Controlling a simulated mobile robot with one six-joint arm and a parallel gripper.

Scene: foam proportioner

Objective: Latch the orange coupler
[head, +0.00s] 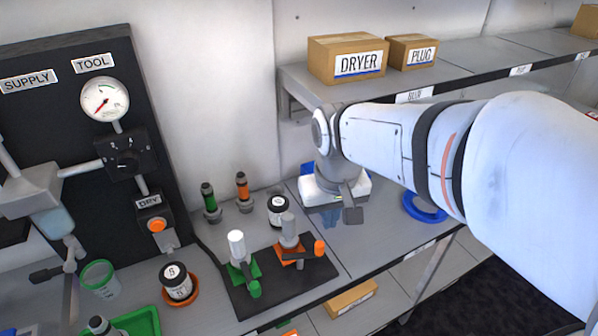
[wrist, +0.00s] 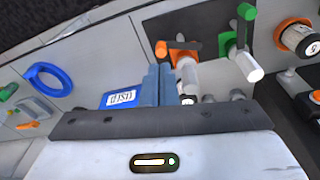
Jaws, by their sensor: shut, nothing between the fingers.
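The orange coupler (head: 289,252) stands on a dark plate (head: 237,299) on the bench, with a grey cylinder upright in it. Its lever, with an orange knob (head: 319,247), points right. In the wrist view the orange coupler (wrist: 184,56) is just beyond my fingertips, with its orange knob (wrist: 161,49) near them. I cannot tell whether the coupler is latched. My gripper (head: 352,212) is shut and empty, above the bench, to the right of and behind the coupler. Its fingers (wrist: 160,72) are pressed together in the wrist view; touching is not visible.
A green coupler (head: 243,270) with a white cylinder stands left of the orange one. Behind are a jar (head: 278,210) and green and orange fittings. A blue ring (head: 424,207) lies right of my gripper. A shelf with boxes (head: 347,60) is above.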

